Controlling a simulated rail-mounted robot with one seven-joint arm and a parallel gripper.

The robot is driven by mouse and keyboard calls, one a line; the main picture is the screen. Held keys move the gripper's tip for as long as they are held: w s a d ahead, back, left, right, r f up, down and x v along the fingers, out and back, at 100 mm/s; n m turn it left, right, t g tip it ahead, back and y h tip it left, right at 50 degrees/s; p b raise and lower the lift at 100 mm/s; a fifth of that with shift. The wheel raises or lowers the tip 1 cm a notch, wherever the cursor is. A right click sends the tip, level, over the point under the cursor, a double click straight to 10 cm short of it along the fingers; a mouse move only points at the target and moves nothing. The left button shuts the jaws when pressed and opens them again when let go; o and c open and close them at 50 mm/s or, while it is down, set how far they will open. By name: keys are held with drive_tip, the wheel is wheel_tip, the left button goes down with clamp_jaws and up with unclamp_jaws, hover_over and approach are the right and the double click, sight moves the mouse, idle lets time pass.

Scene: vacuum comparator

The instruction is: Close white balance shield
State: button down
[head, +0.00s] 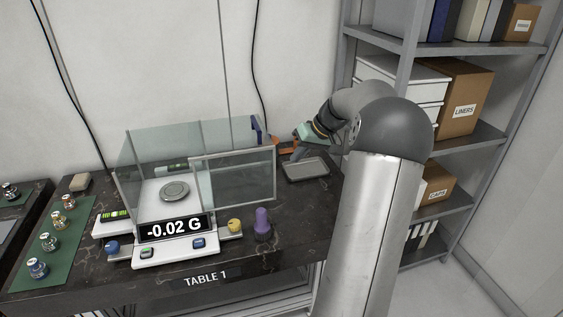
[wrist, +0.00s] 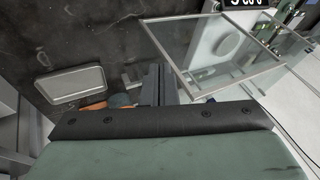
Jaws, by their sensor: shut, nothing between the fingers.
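The white balance (head: 175,250) stands on the dark table and its display reads -0.02 G. Clear glass walls (head: 152,150) surround its round pan (head: 174,190). A grey-framed glass panel (head: 234,176) of the shield extends to the right past the display, leaving the front left above the pan uncovered. The framed panel also shows in the wrist view (wrist: 215,52). My gripper (head: 297,154) is to the right of the shield's back right end, near a blue part (head: 257,128). In the wrist view its fingers (wrist: 163,85) are shut and empty, left of the panel.
A grey tray (head: 306,169) lies beside my gripper. A purple object (head: 262,224) and a yellow-topped weight (head: 235,226) stand in front of the panel. Shelving (head: 410,50) stands at right.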

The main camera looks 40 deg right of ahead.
drive_tip(key=s+d+t, duration=0.1)
drive_tip(key=d, duration=0.4)
drive_tip(key=w+a+f+p, duration=0.3)
drive_tip(key=w+a+f, duration=0.3)
drive_tip(key=f, duration=0.1)
drive_tip(key=shift+w+f+m, duration=0.3)
drive_tip(key=shift+w+f, duration=0.05)
drive_tip(key=shift+a, duration=0.15)
